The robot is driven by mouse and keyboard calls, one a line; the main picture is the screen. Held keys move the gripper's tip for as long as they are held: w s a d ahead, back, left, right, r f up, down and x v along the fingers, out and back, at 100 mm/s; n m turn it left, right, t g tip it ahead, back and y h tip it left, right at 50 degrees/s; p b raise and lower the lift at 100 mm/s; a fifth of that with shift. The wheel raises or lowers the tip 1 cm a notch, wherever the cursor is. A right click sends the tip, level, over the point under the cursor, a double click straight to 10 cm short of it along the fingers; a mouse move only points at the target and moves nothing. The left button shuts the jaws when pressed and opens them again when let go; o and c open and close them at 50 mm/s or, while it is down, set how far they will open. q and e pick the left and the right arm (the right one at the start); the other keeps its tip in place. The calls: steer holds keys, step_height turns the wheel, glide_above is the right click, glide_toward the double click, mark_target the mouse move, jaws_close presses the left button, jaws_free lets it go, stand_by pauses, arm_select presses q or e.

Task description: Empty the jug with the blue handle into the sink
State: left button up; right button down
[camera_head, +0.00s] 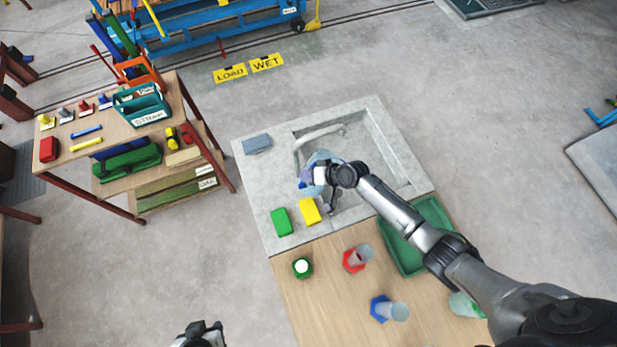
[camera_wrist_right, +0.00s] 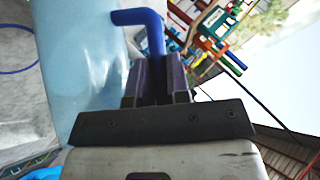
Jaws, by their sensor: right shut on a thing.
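The jug (camera_head: 321,157), pale blue and see-through, is at the left side of the basin of the grey sink (camera_head: 380,106), beside the faucet (camera_head: 303,143). My right gripper (camera_head: 318,176) is at the jug's near side, and my arm hides part of the jug. In the right wrist view, the jaws (camera_wrist_right: 158,85) are shut on the blue handle (camera_wrist_right: 152,30), with the pale blue jug wall (camera_wrist_right: 85,70) next to them. I cannot tell the jug's tilt or its contents. My left gripper (camera_head: 204,333) is low in the head view, away from the sink; its fingers are unclear.
A green sponge (camera_head: 282,222) and a yellow sponge (camera_head: 310,211) lie on the sink's near-left ledge, a grey-blue block (camera_head: 257,144) farther back. Tumblers on red (camera_head: 353,263) and blue (camera_head: 378,311) coasters and a green tray (camera_head: 432,210) occupy the wooden counter (camera_head: 325,318).

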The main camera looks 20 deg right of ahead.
steer(key=shift+w+d+r+y+b, duration=0.15)
steer(key=shift+d+y+b, duration=0.15)
steer(key=shift+y+b, duration=0.35)
steer(key=shift+w+d+m+y+b, duration=0.15)
steer(key=shift+d+m+y+b, duration=0.3)
steer(key=shift+b, duration=0.95)
steer(key=shift+w+d+m+y+b, duration=0.25)
steer(key=shift+d+m+y+b, duration=0.25)
steer(key=shift+b, duration=0.85)
steer(key=shift+r, duration=0.1)
steer(key=shift+d+b, duration=0.2)
steer(key=shift+b, duration=0.25)
steer(key=shift+w+d+f+m+y+b, duration=0.2)
steer(key=shift+d+y+b, duration=0.25)
steer(key=shift+b, duration=0.4)
steer(key=shift+w+d+f+m+y+b, duration=0.1)
steer(key=shift+d+f+m+y+b, duration=0.15)
steer(key=shift+b, duration=0.3)
